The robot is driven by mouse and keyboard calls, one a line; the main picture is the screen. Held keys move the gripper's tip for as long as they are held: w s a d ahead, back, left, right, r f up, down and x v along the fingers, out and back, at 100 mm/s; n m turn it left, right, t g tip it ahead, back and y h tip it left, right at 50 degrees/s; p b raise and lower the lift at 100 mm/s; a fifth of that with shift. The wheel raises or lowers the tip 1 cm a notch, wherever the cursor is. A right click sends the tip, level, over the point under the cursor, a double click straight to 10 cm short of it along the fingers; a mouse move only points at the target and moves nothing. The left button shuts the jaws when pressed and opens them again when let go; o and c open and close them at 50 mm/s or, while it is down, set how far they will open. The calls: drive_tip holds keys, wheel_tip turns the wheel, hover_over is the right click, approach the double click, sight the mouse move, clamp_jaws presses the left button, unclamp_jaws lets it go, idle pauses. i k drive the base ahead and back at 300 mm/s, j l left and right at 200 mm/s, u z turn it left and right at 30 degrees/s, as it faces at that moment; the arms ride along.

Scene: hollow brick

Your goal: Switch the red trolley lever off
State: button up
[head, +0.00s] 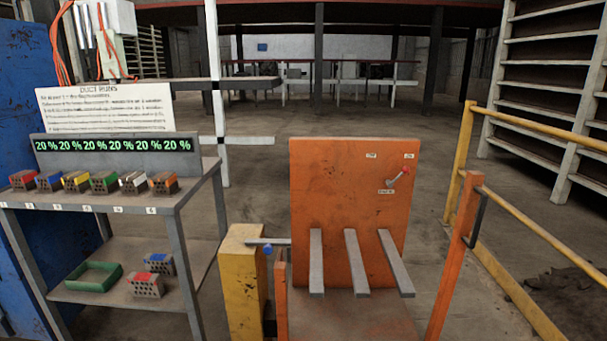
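A small lever with a red knob (405,171) is mounted at the upper right of an upright orange panel (340,190) on the trolley. The lever tilts up and to the right from its pivot, pointing toward a small white label (408,156) at the panel's upper right corner. Another small label (371,156) lies to the upper left of the lever, and a third (386,191) sits just below its pivot. Their lettering is too small to read surely. My gripper is not in view, and nothing touches the lever.
Several grey bars (356,262) stick out from the panel toward me. A yellow post (245,280) with a blue-knobbed bar (267,249) stands left, and an orange post with yellow rails (540,215) right. A shelf (190,195) with colour-topped bricks stands far left.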

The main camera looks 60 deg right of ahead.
sight(405, 169)
drive_tip(key=k+l, duration=0.1)
drive_tip(key=l, duration=0.3)
drive_tip(key=k+l, duration=0.15)
drive_tip(key=l, duration=0.3)
drive_tip(key=k+l, duration=0.1)
drive_tip(key=l, duration=0.3)
drive_tip(key=k+l, duration=0.15)
drive_tip(key=l, duration=0.25)
drive_tip(key=k+l, duration=0.1)
drive_tip(key=l, duration=0.3)
drive_tip(key=k+l, duration=0.15)
drive_tip(key=l, duration=0.3)
drive_tip(key=k+l, duration=0.1)
drive_tip(key=l, duration=0.3)
drive_tip(key=k+l, duration=0.15)
drive_tip(key=l, duration=0.25)
